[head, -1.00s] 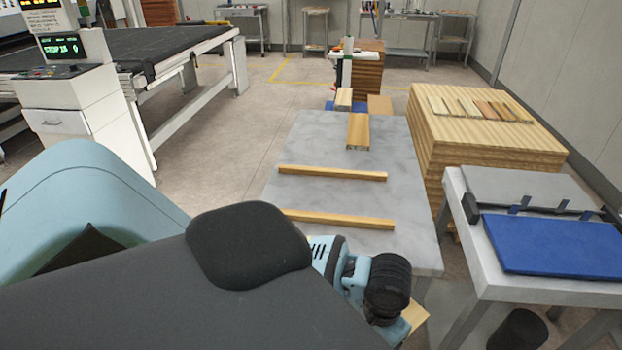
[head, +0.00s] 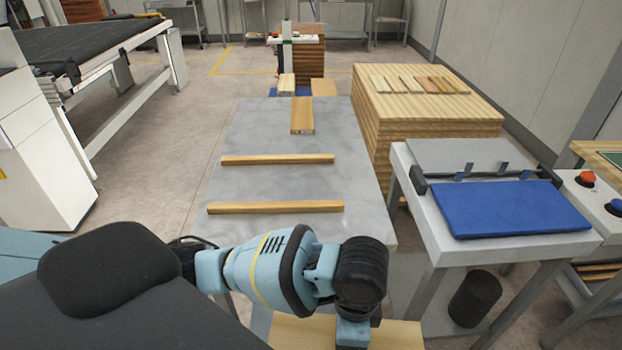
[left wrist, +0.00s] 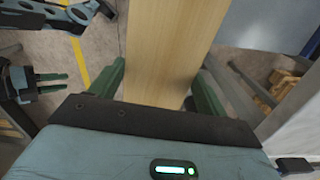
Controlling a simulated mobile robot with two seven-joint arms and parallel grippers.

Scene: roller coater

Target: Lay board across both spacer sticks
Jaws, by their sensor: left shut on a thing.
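Two spacer sticks lie roughly parallel across the grey table, the far stick (head: 277,160) and the near stick (head: 275,207), with a gap between them. My left gripper (head: 353,335) is shut on a light wooden board (head: 402,335) at the bottom of the head view, in front of the table's near edge and apart from the sticks. In the left wrist view the board (left wrist: 172,45) stretches away between the two green fingers (left wrist: 160,85). The board's far end is out of view. My right gripper (left wrist: 62,82) shows at the left of that view, fingers apart and empty.
The grey table (head: 250,120) is bare around the sticks. A short wood piece (head: 303,115) lies at its far end. A wooden stack (head: 425,120) stands to the right, and a bench with a blue panel (head: 510,208) stands nearer. A dark bin (head: 475,298) is below it.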

